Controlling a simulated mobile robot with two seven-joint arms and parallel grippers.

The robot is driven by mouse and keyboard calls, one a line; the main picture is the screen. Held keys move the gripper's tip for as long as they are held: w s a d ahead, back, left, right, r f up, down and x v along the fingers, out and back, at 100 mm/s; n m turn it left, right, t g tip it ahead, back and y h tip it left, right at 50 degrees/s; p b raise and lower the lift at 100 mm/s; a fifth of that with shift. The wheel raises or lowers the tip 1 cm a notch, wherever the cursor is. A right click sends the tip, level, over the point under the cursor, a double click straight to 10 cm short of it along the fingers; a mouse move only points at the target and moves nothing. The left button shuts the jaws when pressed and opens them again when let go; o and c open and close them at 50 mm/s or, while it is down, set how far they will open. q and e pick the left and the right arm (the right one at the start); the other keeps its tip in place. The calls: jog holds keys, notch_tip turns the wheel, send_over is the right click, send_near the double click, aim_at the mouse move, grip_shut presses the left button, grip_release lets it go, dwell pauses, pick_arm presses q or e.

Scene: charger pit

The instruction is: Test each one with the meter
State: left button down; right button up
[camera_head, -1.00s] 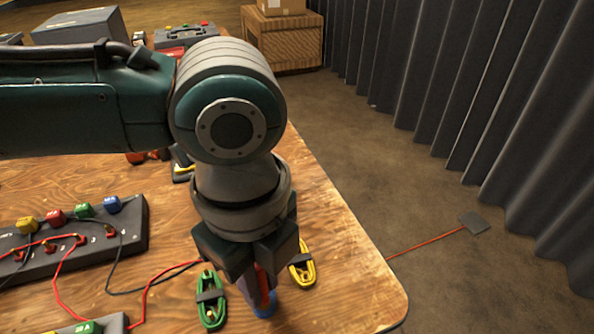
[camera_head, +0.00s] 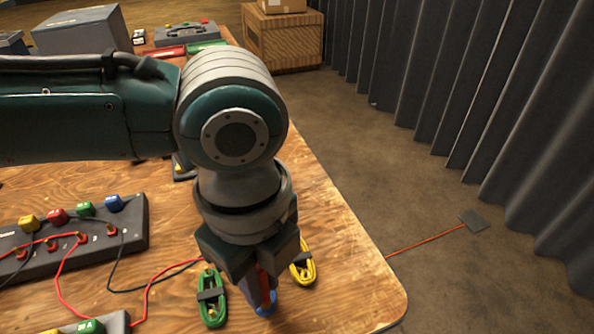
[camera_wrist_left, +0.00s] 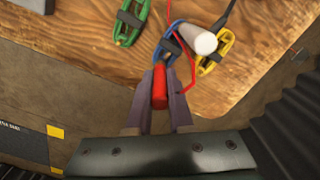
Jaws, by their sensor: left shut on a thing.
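My left gripper (camera_head: 260,288) is low over the table's right front part. In the left wrist view its fingers (camera_wrist_left: 160,80) are shut on a red probe (camera_wrist_left: 160,88), with a red lead close by. A blue coiled cable (camera_head: 266,305) lies under the fingertips, partly hidden; it also shows in the left wrist view (camera_wrist_left: 158,50). A green coil (camera_head: 211,300) lies to its left and a yellow coil (camera_head: 303,268) to its right. I cannot tell whether the probe touches the blue coil. My right gripper is out of view.
A dark terminal strip (camera_head: 75,258) with coloured blocks and red and black leads lies at left. A white-ended cylinder (camera_wrist_left: 200,41) stands out near the yellow coil in the wrist view. The table's right edge (camera_head: 345,215) is near; floor and a grey curtain lie beyond.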

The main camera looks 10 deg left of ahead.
pick_arm(q)
jog(key=shift+f, duration=0.1)
jog(key=shift+c, duration=2.1)
grip_release()
notch_tip(320, 180, up, 8)
jog(key=p, duration=0.8)
jog(key=shift+f, duration=0.2)
dwell(0.8)
